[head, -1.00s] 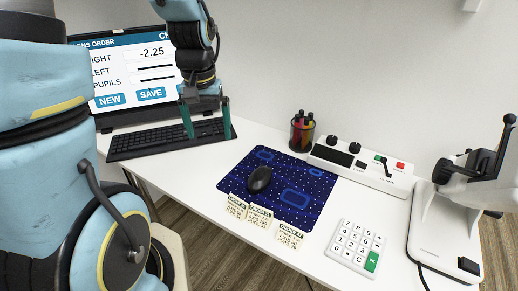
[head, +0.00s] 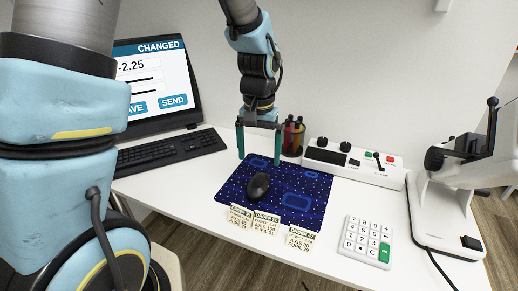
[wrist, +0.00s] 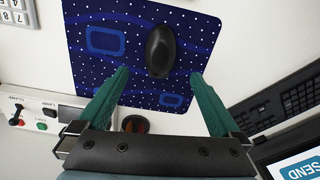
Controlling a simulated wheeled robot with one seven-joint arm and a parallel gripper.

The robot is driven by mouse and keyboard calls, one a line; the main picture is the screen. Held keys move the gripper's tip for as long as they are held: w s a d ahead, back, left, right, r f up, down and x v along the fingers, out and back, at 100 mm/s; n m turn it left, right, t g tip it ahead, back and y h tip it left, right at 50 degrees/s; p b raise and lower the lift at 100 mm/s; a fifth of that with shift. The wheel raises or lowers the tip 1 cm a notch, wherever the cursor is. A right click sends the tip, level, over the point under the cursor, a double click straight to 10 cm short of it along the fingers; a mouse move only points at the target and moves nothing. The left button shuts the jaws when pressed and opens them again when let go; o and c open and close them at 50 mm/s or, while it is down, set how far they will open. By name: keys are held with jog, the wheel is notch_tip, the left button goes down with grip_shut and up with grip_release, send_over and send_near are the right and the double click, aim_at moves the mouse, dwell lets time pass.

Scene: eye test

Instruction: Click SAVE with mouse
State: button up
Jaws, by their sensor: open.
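A black mouse (head: 258,186) lies on the dark blue dotted mouse pad (head: 228,186). In the wrist view the mouse (wrist: 160,52) is upper middle on the pad (wrist: 100,62), beyond my fingertips. My gripper (head: 260,160) is open and empty, above the pad's back edge, behind the mouse. Its green fingers (wrist: 158,72) are spread wide in the wrist view. The monitor (head: 160,88) at left shows "CHANGED", -2.25, a SEND button (head: 173,100) and a SAVE button (head: 134,108) partly hidden by my arm.
A keyboard (head: 170,153) lies before the monitor. A pen cup (head: 292,138) stands close behind my gripper, beside a white control box (head: 352,165). Order cards (head: 265,223) stand at the pad's front edge. A white keypad (head: 367,240) and a white optical device (head: 448,212) are at right.

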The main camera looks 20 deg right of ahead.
aim_at(259, 181)
notch_tip(259, 181, down, 10)
jog(key=shift+r+p, duration=0.1)
jog(key=shift+p, duration=0.25)
jog(key=c, duration=1.3)
jog(key=o, duration=1.3)
jog(key=shift+r, duration=0.15)
notch_tip(259, 181, up, 11)
jog(key=shift+f+b, duration=0.2)
jog(key=shift+b, duration=0.2)
jog(key=shift+a, duration=0.1)
